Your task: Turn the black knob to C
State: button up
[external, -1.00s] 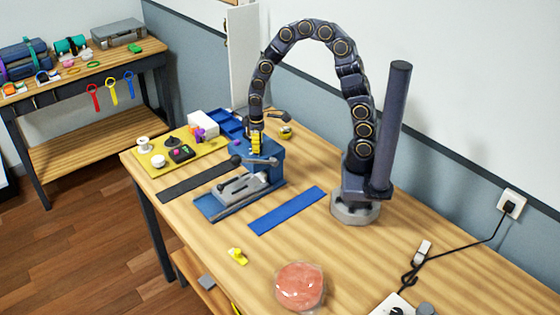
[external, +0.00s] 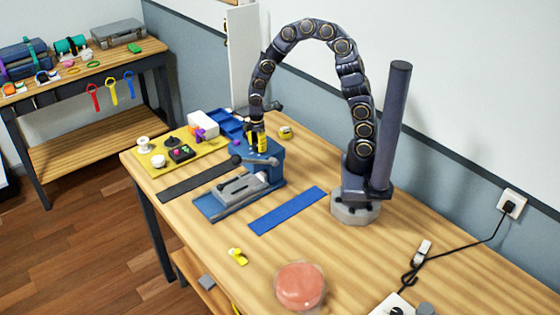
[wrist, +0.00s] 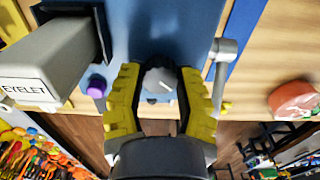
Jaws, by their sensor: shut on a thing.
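The knob (wrist: 158,80) shows in the wrist view as a round grey face with a white pointer line, on the blue press (wrist: 150,30). My gripper (wrist: 158,92) has its yellow-padded fingers on both sides of the knob and is shut on it. The pointer line slants down to the right in that view. I cannot make out a letter C or other dial marks. In the external view my gripper (external: 261,143) is at the top of the blue press (external: 268,168), and its fingers hide the knob there.
A grey block marked EYELET (wrist: 45,65) and a purple knob (wrist: 97,86) sit left of my fingers in the wrist view. A grey lever (wrist: 221,70) is close on the right. A yellow board (external: 205,155) with small parts lies left of the press, and a blue strip (external: 287,211) lies in front.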

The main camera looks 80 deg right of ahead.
aim_at(257, 144)
jog(key=shift+n, duration=0.3)
jog(key=o, duration=1.1)
jog(key=shift+r, duration=5.95)
jog(key=shift+o, duration=0.2)
